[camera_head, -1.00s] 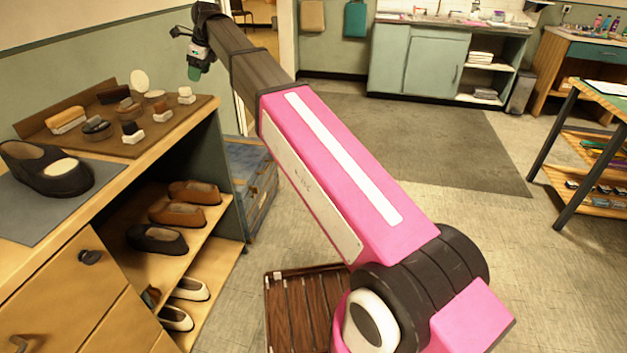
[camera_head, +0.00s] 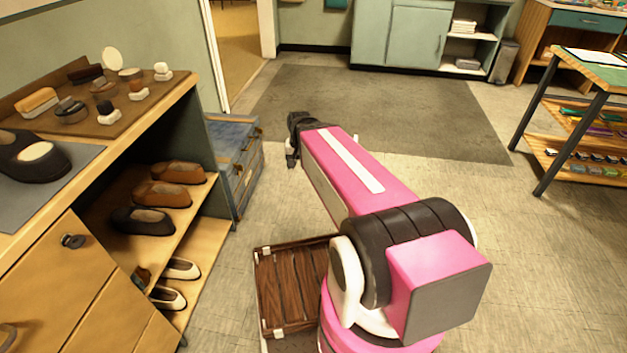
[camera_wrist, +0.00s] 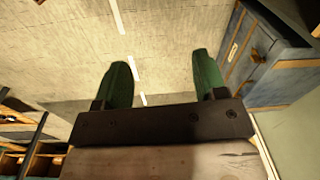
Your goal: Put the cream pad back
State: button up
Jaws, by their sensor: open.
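A cream round disc (camera_head: 112,60), possibly the cream pad, stands near the back of the brown board (camera_head: 145,108) on the cabinet top. A pale oval (camera_head: 36,152) also shows in the opening of the dark shoe (camera_head: 25,168); I cannot tell if it is a pad or the insole. My gripper (camera_wrist: 163,80) shows in the wrist view with its two green fingertips wide apart and nothing between them. It faces the pale floor, away from the board.
Several brushes and tins stand on the board. Shoes fill the shelves (camera_head: 205,195) below. A blue chest (camera_head: 232,150) stands beside the cabinet and shows at right in the wrist view (camera_wrist: 265,55). Open floor lies around the grey mat (camera_head: 400,110).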

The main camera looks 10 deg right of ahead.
jog(key=s+d+f+n, duration=0.3)
jog(key=s+d, duration=0.1)
jog(key=s, duration=0.1)
jog(key=shift+s+f, duration=0.25)
jog(key=shift+f, duration=0.05)
jog(key=shift+a, duration=0.1)
dwell(0.8)
